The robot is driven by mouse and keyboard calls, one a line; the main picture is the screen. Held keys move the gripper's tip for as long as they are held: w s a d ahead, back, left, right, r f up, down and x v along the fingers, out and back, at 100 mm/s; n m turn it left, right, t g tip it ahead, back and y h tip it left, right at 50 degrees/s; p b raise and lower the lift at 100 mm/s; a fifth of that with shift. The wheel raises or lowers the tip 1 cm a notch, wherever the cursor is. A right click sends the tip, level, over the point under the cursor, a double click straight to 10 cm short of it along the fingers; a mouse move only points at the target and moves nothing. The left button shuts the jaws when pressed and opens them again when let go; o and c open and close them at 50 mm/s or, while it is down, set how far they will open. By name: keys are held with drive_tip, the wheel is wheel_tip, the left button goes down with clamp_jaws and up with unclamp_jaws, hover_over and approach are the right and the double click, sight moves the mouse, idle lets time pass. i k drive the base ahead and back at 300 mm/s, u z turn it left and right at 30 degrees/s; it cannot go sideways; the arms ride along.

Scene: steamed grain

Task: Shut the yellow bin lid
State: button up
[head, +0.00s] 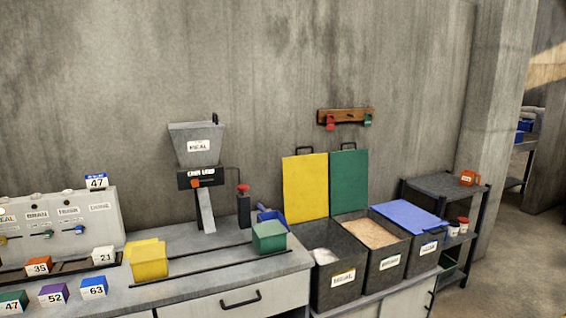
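The yellow bin lid (305,188) stands upright and open against the concrete wall, with a dark handle at its top edge. It is behind the left dark bin (339,288), which has a yellow-lettered label and pale, whitish contents. My gripper is not in view.
The green lid (349,183) also stands open, behind the middle bin (386,262) of tan grain. The blue lid (409,217) lies flat over the right bin. A counter (215,280) on the left holds a yellow box (148,261), a green box (268,238) and a hopper (196,145).

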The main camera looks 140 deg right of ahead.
sight(305, 178)
drive_tip(key=z, duration=0.15)
drive_tip(key=i, duration=0.7)
drive_tip(key=z, duration=4.95)
drive_tip(key=i, duration=1)
